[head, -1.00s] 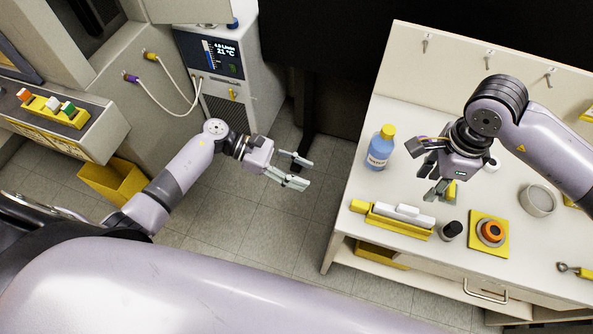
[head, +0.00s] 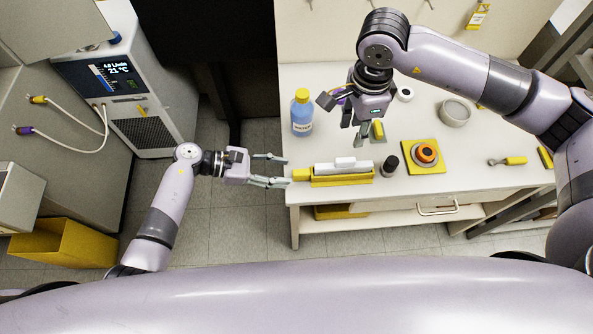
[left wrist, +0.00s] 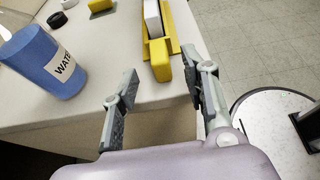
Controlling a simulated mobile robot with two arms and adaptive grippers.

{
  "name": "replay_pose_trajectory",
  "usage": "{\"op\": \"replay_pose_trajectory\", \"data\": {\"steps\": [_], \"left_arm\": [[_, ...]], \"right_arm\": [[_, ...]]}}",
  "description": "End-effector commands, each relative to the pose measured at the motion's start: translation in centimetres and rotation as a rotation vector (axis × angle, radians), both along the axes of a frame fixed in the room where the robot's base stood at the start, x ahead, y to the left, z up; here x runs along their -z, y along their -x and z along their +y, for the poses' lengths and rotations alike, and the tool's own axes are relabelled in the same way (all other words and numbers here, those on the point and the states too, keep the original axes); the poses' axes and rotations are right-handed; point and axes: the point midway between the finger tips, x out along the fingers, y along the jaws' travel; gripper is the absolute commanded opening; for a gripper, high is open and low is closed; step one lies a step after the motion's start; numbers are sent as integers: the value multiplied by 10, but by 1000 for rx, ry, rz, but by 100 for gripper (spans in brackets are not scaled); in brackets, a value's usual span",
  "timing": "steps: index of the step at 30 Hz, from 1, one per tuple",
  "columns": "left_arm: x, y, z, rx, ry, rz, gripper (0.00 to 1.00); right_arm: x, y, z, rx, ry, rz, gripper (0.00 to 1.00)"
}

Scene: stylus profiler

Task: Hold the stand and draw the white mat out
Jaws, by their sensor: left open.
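A long yellow stand (head: 342,181) lies along the table's front left edge with a long white piece (head: 330,169) in it, perhaps the white mat. In the left wrist view the yellow stand (left wrist: 162,62) points its yellow end block at me, with the white piece (left wrist: 153,19) behind. My left gripper (head: 284,171) is open and empty, just left of the stand's end and apart from it; its fingers also show in the left wrist view (left wrist: 165,80). My right gripper (head: 356,138) points down above the table behind the stand; its jaw gap is unclear.
A blue water bottle (head: 302,115) stands behind the stand's left end. A black cylinder (head: 389,165), a yellow square with an orange ring (head: 424,156) and a round grey dish (head: 455,112) are to the right.

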Motion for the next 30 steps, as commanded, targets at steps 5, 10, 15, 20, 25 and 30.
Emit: {"op": "replay_pose_trajectory", "data": {"steps": [5,10,15,20,25,30], "left_arm": [[11,0,-28,-2,2,1,42],[18,0,-43,-1,1,2,42],[20,0,-48,-1,0,1,42],[20,0,-48,-1,0,1,42],[20,0,-48,-1,0,1,34],[20,0,-48,-1,0,1,22]], "right_arm": [[0,0,0,0,0,0,33],[0,0,0,0,0,0,33],[0,0,0,0,0,0,33],[0,0,0,0,0,0,33],[0,0,0,0,0,0,33],[0,0,0,0,0,0,33]]}}
